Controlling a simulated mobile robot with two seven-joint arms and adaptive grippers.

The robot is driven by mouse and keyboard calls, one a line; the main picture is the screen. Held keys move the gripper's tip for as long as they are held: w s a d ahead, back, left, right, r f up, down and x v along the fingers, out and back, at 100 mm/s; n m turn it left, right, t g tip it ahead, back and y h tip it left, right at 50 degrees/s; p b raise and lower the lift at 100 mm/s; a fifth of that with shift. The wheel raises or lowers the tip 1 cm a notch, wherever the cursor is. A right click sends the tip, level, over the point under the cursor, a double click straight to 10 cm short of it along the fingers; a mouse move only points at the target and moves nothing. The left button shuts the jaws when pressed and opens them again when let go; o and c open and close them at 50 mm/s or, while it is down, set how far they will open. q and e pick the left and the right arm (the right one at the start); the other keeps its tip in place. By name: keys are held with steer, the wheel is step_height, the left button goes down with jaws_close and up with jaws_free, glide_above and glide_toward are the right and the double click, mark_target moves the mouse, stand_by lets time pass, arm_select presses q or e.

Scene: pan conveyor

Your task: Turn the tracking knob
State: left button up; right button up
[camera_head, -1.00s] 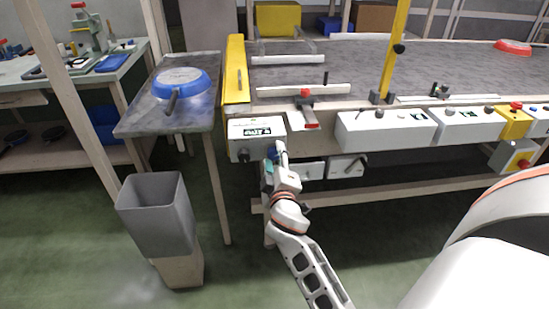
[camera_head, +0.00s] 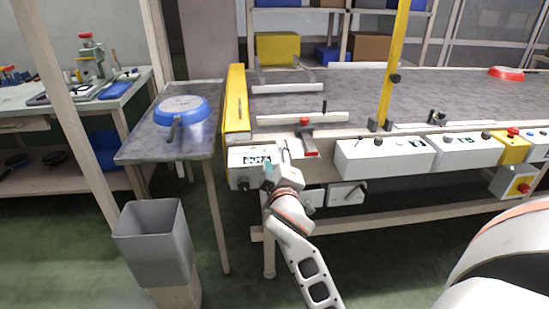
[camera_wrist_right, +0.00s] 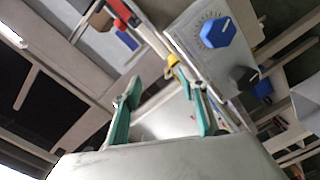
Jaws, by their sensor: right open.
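A white control box (camera_head: 244,156) with a display hangs at the left end of the conveyor front. In the right wrist view its face carries a blue knob (camera_wrist_right: 219,32) with a white pointer line and a printed scale, and a black knob (camera_wrist_right: 243,77). I cannot read which is labelled tracking. My right gripper (camera_head: 277,164) is at the box's right part and hides the blue knob in the head view. In the right wrist view its green-padded fingers (camera_wrist_right: 165,100) are apart and empty, with both knobs beyond and to the right. My left gripper is not in view.
A side table (camera_head: 140,150) holds a blue pan (camera_head: 192,106).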

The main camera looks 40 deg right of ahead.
steer(key=shift+w+a, duration=0.1)
steer(key=shift+c, duration=0.2)
steer(key=w+a+r+m+t+y, duration=0.1)
steer(key=a+r+m+t+y, duration=0.15)
steer(key=a+y, duration=0.4)
steer(key=w+a+r+m+t+y, duration=0.1)
steer(key=a+r+m+t+y, duration=0.2)
steer(key=a, duration=0.6)
steer(key=s+a+r+m+t+y, duration=0.15)
steer(key=s+r+m+t, duration=0.35)
steer(key=m, duration=0.6)
steer(key=s+d+f+m+g+h, duration=0.2)
steer(key=d+f+m+g+h, duration=0.35)
steer(key=f+m, duration=0.75)
steer(key=s+d+f+m+g+h, duration=0.2)
steer(key=d+f+m+g+h, duration=0.45)
steer(key=m, duration=1.15)
steer(key=w+d+f+t, duration=0.1)
steer(key=w+d, duration=0.3)
steer(key=w, duration=0.2)
steer(key=shift+w+d+y, duration=0.2)
steer(key=shift+d+y, duration=0.1)
steer(key=shift+d, duration=0.1)
